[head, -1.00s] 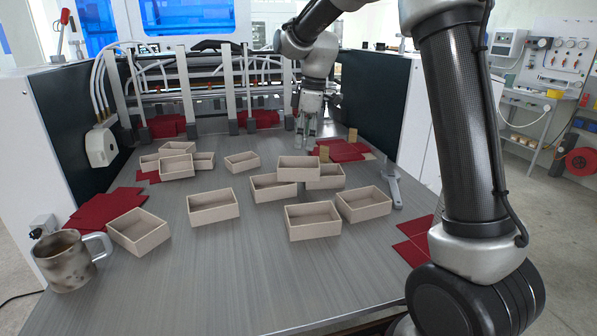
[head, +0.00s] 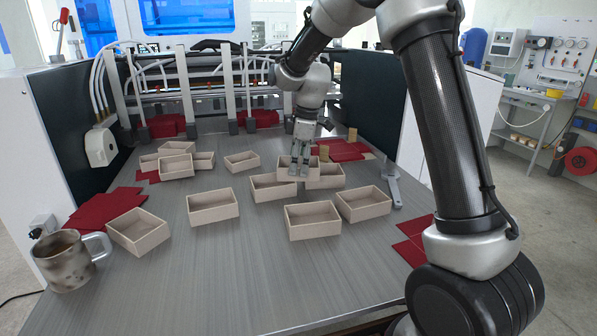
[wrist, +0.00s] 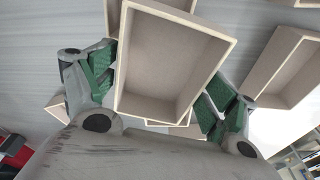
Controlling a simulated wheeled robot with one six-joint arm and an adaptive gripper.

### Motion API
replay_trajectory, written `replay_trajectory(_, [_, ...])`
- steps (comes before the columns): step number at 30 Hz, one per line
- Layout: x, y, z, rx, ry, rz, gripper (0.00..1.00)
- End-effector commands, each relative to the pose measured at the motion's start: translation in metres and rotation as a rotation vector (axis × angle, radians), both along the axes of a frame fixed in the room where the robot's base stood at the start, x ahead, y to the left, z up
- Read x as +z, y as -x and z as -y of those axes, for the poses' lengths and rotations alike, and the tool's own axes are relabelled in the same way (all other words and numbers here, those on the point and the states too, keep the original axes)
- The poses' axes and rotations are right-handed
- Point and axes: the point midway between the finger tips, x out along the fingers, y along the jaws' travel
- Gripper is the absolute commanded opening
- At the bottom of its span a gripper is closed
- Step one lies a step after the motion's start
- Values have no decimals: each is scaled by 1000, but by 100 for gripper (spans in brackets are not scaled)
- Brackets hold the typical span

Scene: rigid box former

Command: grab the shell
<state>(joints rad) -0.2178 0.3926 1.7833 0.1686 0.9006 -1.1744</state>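Several open-topped beige box shells lie on the grey table. One shell (head: 284,170) is raised, overlapping a neighbouring shell (head: 330,177) at the back centre. My gripper (head: 299,172) points down over the raised shell and hides part of it. In the wrist view this shell (wrist: 172,62) lies between the two green-padded fingers of my gripper (wrist: 158,88), its open side facing the camera. The fingers are spread, one on each side of the shell. I cannot tell whether the pads touch its walls. What supports the shell is hidden.
Other shells stand close by, at the front (head: 313,221), right (head: 364,204) and left (head: 213,207). Red sheets (head: 105,208) lie along the sides. A mug (head: 68,262) stands front left. Machine posts (head: 187,95) rise at the back. The front table is clear.

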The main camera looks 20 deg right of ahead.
Motion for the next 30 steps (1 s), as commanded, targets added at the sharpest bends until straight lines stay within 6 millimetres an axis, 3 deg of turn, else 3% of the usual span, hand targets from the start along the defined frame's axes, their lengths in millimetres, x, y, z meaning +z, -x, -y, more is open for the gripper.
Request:
replay_trajectory(1, [0, 0, 0, 0, 0, 0, 67])
replay_trajectory(4, [0, 0, 0, 0, 0, 0, 52])
replay_trajectory(14, [5, 0, 0, 0, -1, 1, 52])
replay_trajectory(24, [71, -1, 0, 0, -1, 4, 52])
replay_trajectory(30, [97, 0, 0, 0, -1, 1, 52])
